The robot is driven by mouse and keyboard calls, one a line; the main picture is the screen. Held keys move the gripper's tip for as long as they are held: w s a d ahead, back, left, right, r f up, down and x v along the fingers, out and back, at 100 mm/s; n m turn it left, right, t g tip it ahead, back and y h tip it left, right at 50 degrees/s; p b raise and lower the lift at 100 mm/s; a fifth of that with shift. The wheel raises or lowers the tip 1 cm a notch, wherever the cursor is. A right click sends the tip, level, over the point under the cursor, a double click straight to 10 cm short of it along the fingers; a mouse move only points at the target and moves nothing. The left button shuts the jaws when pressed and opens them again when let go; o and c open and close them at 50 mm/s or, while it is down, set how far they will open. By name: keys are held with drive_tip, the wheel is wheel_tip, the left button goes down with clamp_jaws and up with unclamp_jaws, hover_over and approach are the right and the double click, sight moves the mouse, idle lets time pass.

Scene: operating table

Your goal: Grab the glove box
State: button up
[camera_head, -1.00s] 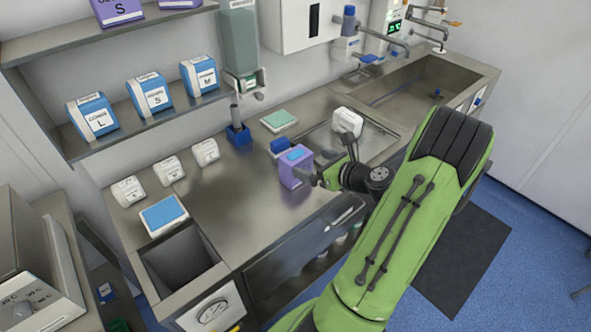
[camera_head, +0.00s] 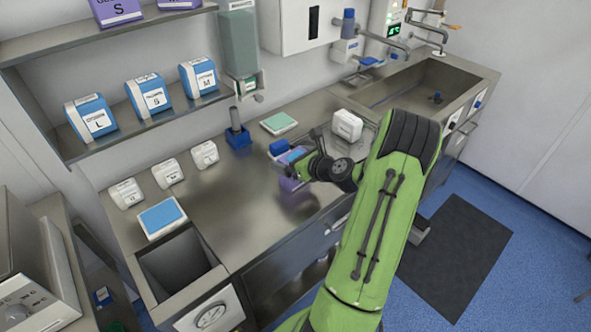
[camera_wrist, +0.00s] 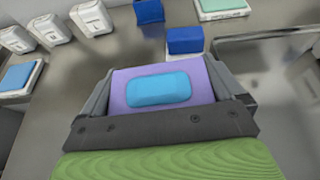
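The glove box is a purple box (camera_wrist: 190,75) with a blue oval top opening (camera_wrist: 158,90). It sits on the steel counter, and in the head view its purple side (camera_head: 291,183) is partly hidden by my gripper (camera_head: 297,165). In the wrist view my gripper (camera_wrist: 160,90) is over it, with one finger along its left side and one along its right side. The fingers lie very close to the box sides. I cannot tell whether they press on it.
A blue-topped block (camera_wrist: 185,40) stands just behind the box, close to it. A blue holder (camera_head: 238,138), a green-topped tray (camera_head: 279,123) and a white box (camera_head: 347,125) are on the counter. White jars (camera_head: 167,173) stand left.

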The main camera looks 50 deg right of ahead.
drive_tip(key=shift+c, duration=0.9)
